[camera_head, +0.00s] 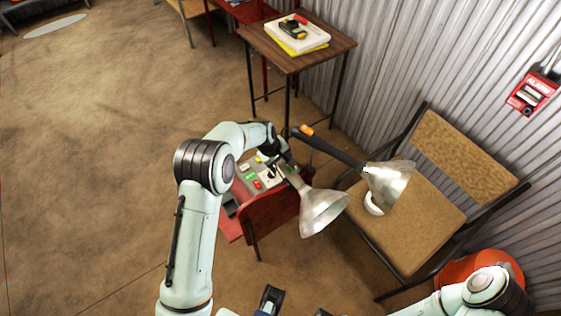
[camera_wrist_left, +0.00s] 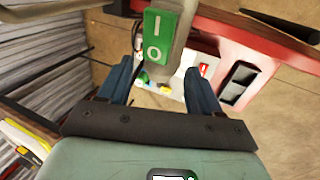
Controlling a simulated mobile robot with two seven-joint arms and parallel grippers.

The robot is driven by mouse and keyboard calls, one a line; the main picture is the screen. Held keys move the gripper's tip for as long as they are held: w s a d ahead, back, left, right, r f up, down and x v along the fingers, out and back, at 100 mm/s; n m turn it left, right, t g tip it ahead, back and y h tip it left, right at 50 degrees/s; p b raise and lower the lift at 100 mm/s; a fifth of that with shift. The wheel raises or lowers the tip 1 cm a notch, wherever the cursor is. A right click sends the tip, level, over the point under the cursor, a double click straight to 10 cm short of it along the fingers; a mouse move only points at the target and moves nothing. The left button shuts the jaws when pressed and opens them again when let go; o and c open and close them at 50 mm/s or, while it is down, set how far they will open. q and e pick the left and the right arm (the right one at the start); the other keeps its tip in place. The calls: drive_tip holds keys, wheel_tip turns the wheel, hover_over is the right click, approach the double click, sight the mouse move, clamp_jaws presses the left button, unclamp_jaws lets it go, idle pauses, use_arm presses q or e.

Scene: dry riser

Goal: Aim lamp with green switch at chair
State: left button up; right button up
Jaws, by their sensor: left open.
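The lamp with the green switch (camera_wrist_left: 158,38) shows in the left wrist view as a grey stem with a green rocker marked I and O. Its silver shade (camera_head: 324,211) seems to be the nearer one in the head view, with its wide end low, left of the chair (camera_head: 445,160). My left gripper (camera_head: 280,162) is open at the stem; its two fingers (camera_wrist_left: 160,88) stand either side below the switch. I cannot tell whether they touch it. A dark gripper part, likely my right gripper (camera_head: 270,298), is cut off at the bottom edge.
A second lamp (camera_head: 388,184) with an orange switch hangs over the chair seat. A red table (camera_head: 270,213) stands under the lamps. A brown side table (camera_head: 330,45) holds books. A red alarm box (camera_head: 531,92) is on the corrugated wall. Floor at left is clear.

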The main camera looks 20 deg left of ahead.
use_arm(q)
drive_tip(key=shift+f, duration=0.25)
clamp_jaws()
